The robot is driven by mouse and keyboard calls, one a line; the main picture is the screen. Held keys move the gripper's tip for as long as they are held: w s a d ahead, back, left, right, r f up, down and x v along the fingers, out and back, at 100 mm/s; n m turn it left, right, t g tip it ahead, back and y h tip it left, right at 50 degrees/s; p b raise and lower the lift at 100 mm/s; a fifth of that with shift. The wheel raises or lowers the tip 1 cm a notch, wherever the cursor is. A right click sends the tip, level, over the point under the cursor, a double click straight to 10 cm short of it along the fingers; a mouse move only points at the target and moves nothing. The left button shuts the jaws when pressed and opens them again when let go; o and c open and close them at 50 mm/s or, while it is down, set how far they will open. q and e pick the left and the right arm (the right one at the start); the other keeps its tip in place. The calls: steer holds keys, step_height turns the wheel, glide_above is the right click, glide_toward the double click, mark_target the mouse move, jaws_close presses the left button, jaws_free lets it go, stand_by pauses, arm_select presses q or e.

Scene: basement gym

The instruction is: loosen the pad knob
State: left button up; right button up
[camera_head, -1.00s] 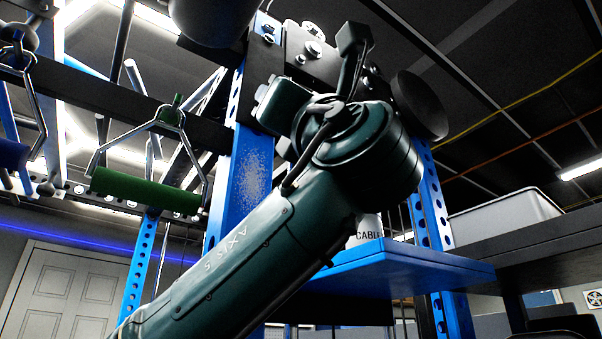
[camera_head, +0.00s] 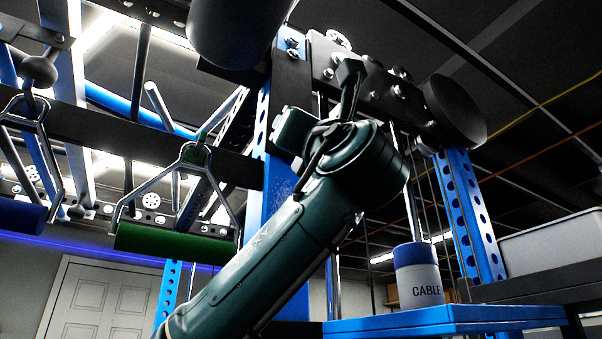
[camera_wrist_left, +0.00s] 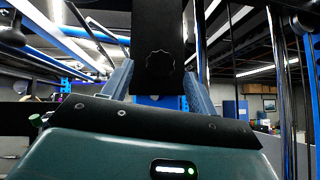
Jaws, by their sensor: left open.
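A dark scalloped knob (camera_wrist_left: 160,64) sits on the face of a black upright plate (camera_wrist_left: 158,22) in the left wrist view. My left gripper (camera_wrist_left: 158,76) is open, with one blue-grey finger on each side of the plate, below and beside the knob. I cannot tell whether the fingers touch anything. In the head view my left arm rises from the bottom, its wrist in front of the blue rack upright (camera_head: 273,195); its fingertips are not clear there. A black crossbar with bolts carries dark round pads (camera_head: 455,112) at its end and upper left (camera_head: 238,28). My right gripper is not in view.
A green-grip handle (camera_head: 175,240) and a blue-grip handle (camera_head: 22,215) hang left of my arm. A can marked CABLE (camera_head: 417,272) stands on a blue shelf (camera_head: 445,318) at right. A pale bin (camera_head: 550,245) is beyond it.

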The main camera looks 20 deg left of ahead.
arm_select(q)
steer(key=shift+p+x, duration=0.3)
steer(key=shift+x, duration=0.75)
steer(key=c, duration=1)
steer(key=shift+n+g+y, duration=0.3)
steer(key=shift+n+y, duration=0.1)
steer(key=shift+n, duration=0.1)
steer(key=shift+w+d+n+g+y, duration=0.15)
steer(key=shift+n+g+y, duration=0.9)
steer(key=shift+n+g, duration=1.2)
steer(key=shift+w+d+n+g+y, duration=0.1)
steer(key=shift+n+g+y, duration=0.9)
steer(key=shift+n+g, duration=1.25)
steer(key=shift+w+d+n+g+y, duration=0.15)
steer(key=shift+n+g+y, duration=1.2)
steer(key=shift+n, duration=1.55)
steer(key=shift+g+h, duration=0.4)
steer(key=shift+g, duration=0.15)
